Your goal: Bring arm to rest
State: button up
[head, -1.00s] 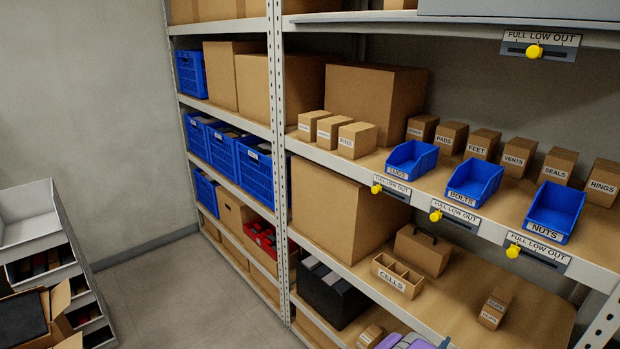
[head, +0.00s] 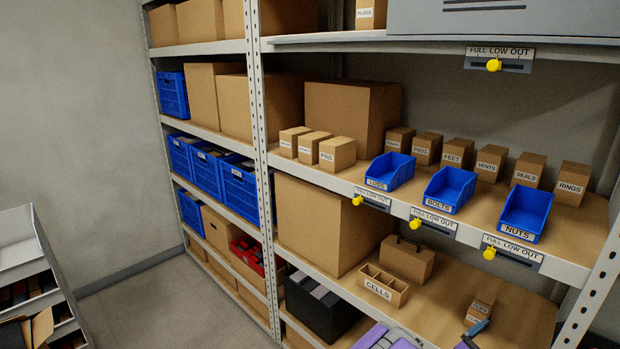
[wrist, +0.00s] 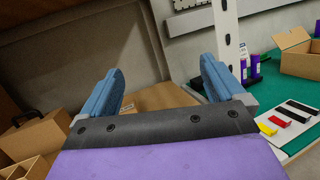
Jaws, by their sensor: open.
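My gripper (wrist: 160,95) shows in the wrist view as two blue fingers set wide apart, open with nothing between them. In the head view, part of my purple and grey arm shows at the bottom edge, with a blue finger (head: 475,332) near the lower shelf. The finger appears close to a small labelled carton (head: 481,305) there; I cannot tell whether they touch. The rest of the gripper is cut off by the frame edge in the head view.
Shelving holds blue bins labelled LUGS (head: 390,172), BOLTS (head: 450,188) and NUTS (head: 526,213), plus several cartons. A CELLS tray (head: 384,284) sits on the lower shelf. The wrist view shows a green-topped bench (wrist: 285,85) at right. Floor (head: 150,310) is clear at lower left.

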jog(key=s+r+m+g+h, duration=0.2)
jog(key=s+r+m+g, duration=0.8)
jog(key=r, duration=0.5)
jog(key=s+a+r+m+g+y, duration=0.25)
jog(key=s+m+g, duration=0.2)
jog(key=s, duration=0.25)
jog(key=s+a+r+m+g+y, duration=0.25)
jog(key=s+m+y, duration=0.2)
jog(key=s, duration=0.25)
jog(key=s+a+f+t+y, duration=0.2)
jog(key=a+y, duration=0.3)
jog(key=a, duration=0.6)
jog(key=s+a+f+m+t+y, duration=0.1)
jog(key=s+a+f+t+y, duration=0.1)
jog(key=a, duration=0.9)
jog(key=s+a+f+t+y, duration=0.2)
jog(key=s+a+t+y, duration=0.2)
jog(key=a+y, duration=0.3)
jog(key=a, duration=0.5)
jog(key=shift+m+y, duration=0.3)
jog(key=shift+m, duration=0.1)
jog(key=shift+d, duration=0.15)
